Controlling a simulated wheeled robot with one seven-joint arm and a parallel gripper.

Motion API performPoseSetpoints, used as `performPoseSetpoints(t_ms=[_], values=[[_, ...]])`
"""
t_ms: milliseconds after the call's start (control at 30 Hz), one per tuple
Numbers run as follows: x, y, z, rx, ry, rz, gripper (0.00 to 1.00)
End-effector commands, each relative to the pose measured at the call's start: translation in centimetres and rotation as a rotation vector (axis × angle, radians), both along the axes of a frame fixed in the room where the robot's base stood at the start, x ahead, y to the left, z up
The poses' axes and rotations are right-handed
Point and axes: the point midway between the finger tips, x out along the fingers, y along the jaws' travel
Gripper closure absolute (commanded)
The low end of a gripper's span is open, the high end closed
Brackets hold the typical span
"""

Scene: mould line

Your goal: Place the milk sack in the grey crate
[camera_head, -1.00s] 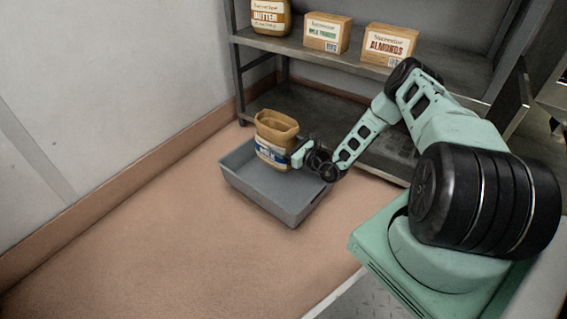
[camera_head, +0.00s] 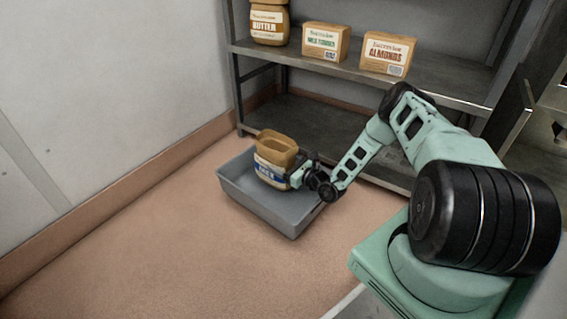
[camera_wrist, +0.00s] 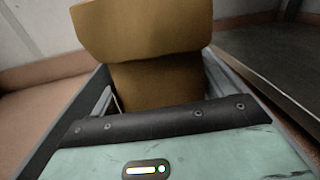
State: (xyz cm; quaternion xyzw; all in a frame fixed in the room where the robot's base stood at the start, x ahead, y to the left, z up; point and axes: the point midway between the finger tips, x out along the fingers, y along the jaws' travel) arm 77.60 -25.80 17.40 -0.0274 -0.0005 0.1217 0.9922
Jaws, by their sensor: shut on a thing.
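The milk sack is a tan-brown bag with an open folded top and a blue and white label; I take the held sack (camera_head: 272,160) to be it, though its label is too small to read surely. It is upright inside the outline of the grey crate (camera_head: 265,212) on the floor. Whether its base touches the crate's bottom I cannot tell. My gripper (camera_head: 298,175) is shut on the sack's right side. In the wrist view the sack (camera_wrist: 150,50) fills the top middle, with the crate's walls (camera_wrist: 75,115) on both sides.
A metal shelf rack (camera_head: 400,75) stands behind the crate. On its upper shelf are a butter container (camera_head: 268,27), a milk powder box (camera_head: 325,42) and an almonds box (camera_head: 388,54). The lower shelf is close behind the crate. Floor at the front left is clear.

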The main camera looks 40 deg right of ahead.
Motion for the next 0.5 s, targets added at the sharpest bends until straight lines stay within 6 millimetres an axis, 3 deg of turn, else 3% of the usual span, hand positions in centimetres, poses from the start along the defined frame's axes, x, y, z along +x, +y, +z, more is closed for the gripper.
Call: performPoseSetpoints(t_ms=[167,200,233,500], values=[[-0.07,-0.05,-0.97,-0.002,0.004,-0.002,0.77],[-0.09,-0.04,-1.05,-0.002,0.005,-0.002,0.09],[-0.1,-0.04,-1.1,-0.002,0.005,-0.002,0.01],[-0.14,-0.05,-1.16,-0.004,0.008,-0.001,0.0]])
